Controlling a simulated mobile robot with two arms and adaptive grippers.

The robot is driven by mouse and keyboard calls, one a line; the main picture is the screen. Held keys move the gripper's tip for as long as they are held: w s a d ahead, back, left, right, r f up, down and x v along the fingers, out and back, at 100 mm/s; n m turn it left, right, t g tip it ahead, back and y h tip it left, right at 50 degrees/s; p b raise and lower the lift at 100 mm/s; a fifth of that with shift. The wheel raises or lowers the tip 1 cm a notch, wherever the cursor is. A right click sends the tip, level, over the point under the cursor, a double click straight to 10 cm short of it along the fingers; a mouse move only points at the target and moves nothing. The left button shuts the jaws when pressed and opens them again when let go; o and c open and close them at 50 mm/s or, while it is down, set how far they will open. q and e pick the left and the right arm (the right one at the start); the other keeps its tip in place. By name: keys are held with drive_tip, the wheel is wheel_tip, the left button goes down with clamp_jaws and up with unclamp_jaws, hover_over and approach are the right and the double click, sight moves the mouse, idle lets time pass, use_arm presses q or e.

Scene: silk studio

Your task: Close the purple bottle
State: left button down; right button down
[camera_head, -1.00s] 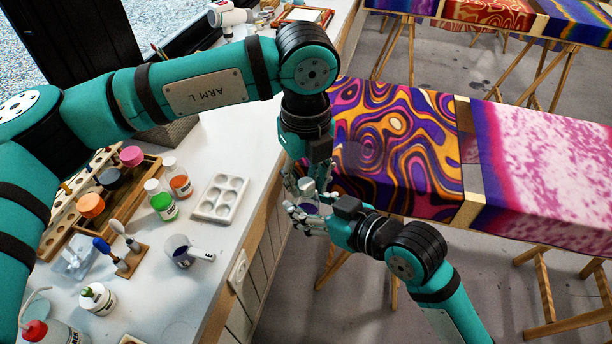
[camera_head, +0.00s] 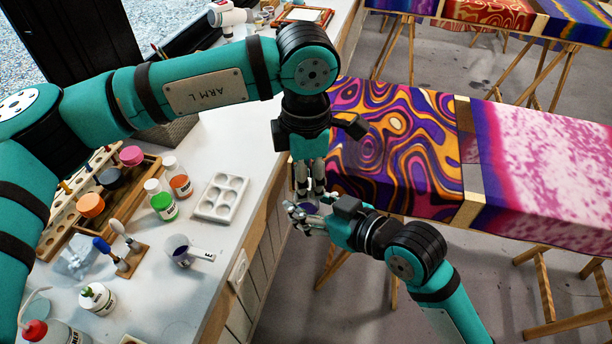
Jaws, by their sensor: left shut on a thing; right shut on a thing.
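My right gripper (camera_head: 300,212) is shut around the purple bottle (camera_head: 309,207), of which only a small purple patch shows between the fingers, off the counter's front edge. My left gripper (camera_head: 309,190) points down directly above it, its fingers together at the top of the bottle. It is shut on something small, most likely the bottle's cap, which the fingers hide. I cannot tell how the cap sits on the bottle.
The white counter (camera_head: 235,150) holds a white palette (camera_head: 222,197), a cup with purple paint (camera_head: 188,254), a green-labelled bottle (camera_head: 163,205) and an orange bottle (camera_head: 181,186). Patterned silk (camera_head: 395,140) is stretched on a frame close to the right of both grippers.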

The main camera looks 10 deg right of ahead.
use_arm(q)
drive_tip(key=m, duration=0.7)
drive_tip(key=shift+m, duration=0.3)
drive_tip(key=m, duration=0.8)
drive_tip(key=c, duration=1)
unclamp_jaws()
drive_tip(key=shift+o, duration=0.2)
wheel_tip(320, 180, up, 12)
